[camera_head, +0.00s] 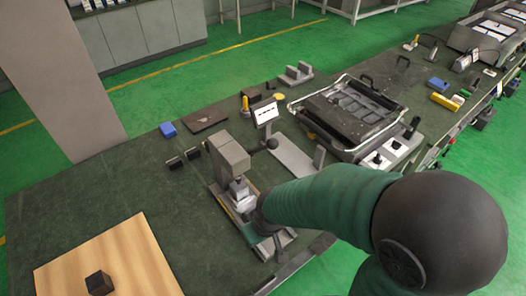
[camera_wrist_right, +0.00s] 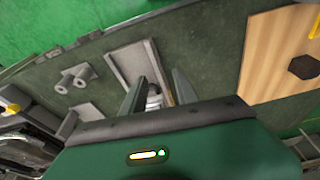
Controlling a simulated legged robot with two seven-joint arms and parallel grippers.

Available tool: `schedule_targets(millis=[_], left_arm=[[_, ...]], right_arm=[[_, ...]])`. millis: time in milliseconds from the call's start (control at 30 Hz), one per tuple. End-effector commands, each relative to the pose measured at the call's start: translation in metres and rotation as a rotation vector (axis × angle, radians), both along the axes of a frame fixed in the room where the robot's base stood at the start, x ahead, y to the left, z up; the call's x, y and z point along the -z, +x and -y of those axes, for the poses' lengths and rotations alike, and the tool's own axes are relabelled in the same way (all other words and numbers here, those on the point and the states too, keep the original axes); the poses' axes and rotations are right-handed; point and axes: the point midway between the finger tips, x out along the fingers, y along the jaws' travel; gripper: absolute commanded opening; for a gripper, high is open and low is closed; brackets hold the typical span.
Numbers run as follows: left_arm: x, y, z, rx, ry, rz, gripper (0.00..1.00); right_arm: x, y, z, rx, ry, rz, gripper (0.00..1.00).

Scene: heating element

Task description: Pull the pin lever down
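A grey press-like fixture (camera_head: 228,158) stands on the dark green bench, with a pale metal part (camera_head: 241,194) low at its front. A dark ball knob (camera_head: 272,143) sticks out at the fixture's right side; I cannot tell whether it belongs to the pin lever. My right arm reaches in from the right and ends beside the fixture's base, hiding part of it; its fingers are hard to make out there. In the right wrist view my right gripper (camera_wrist_right: 158,92) has its fingers apart, with a small grey-white part (camera_wrist_right: 153,96) seen between them. Contact cannot be told. My left gripper is out of view.
A wooden board (camera_head: 108,262) with a dark block (camera_head: 99,283) lies at the front left. A small display (camera_head: 265,112) stands behind the fixture, and a large dark tray (camera_head: 345,112) lies to the right.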

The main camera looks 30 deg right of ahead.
Motion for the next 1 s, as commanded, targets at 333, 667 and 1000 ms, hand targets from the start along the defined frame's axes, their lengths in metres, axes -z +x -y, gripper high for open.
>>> schedule_targets(millis=[333, 667, 1000], left_arm=[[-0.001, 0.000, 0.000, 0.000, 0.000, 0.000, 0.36], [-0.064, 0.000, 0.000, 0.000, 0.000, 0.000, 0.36], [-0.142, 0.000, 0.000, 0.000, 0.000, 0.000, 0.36]], right_arm=[[-0.001, 0.001, 0.000, 0.000, 0.000, 0.000, 0.28], [-0.104, 0.097, 0.021, -0.037, -0.031, -0.087, 0.00], [-0.252, 0.197, 0.075, -0.073, -0.071, -0.245, 0.00]])
